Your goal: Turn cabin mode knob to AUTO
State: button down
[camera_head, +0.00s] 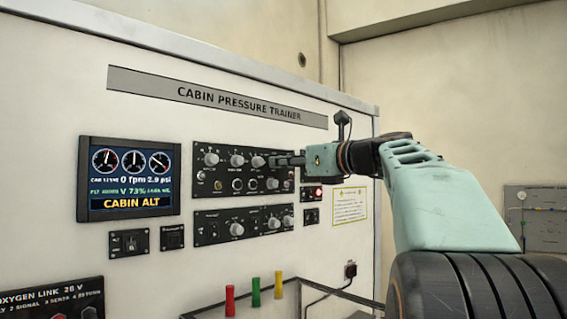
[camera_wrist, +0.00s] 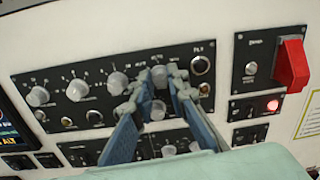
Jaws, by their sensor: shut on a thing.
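The upper black panel (camera_head: 225,190) carries a row of grey knobs below the "CABIN PRESSURE TRAINER" strip. My gripper (camera_head: 276,161) reaches it from the right. In the wrist view my gripper (camera_wrist: 160,78) has its two fingertips either side of the rightmost top-row knob (camera_wrist: 158,75), shut on it. I take this for the cabin mode knob; its small labels are too blurred to read surely, and its pointer direction is not clear. In the head view the fingers hide this knob.
A display (camera_head: 130,180) at left reads "CABIN ALT". A red guarded switch (camera_wrist: 291,62) and a lit red button (camera_wrist: 272,105) lie right of the panel. A lower knob panel (camera_head: 212,228) is beneath. Red, green and yellow handles (camera_head: 255,292) stand in front.

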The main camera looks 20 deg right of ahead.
jog(key=shift+f+n+y+b, duration=0.15)
jog(key=shift+n+b, duration=1.6)
jog(key=shift+n, duration=3.25)
jog(key=shift+f+n+y+b, duration=0.15)
jog(key=shift+n+b, duration=1.55)
jog(key=shift+n, duration=3.3)
jog(key=shift+r+n, duration=0.1)
jog(key=shift+n, duration=0.2)
jog(key=c, duration=1.9)
grip_release()
jog(key=shift+s, duration=0.1)
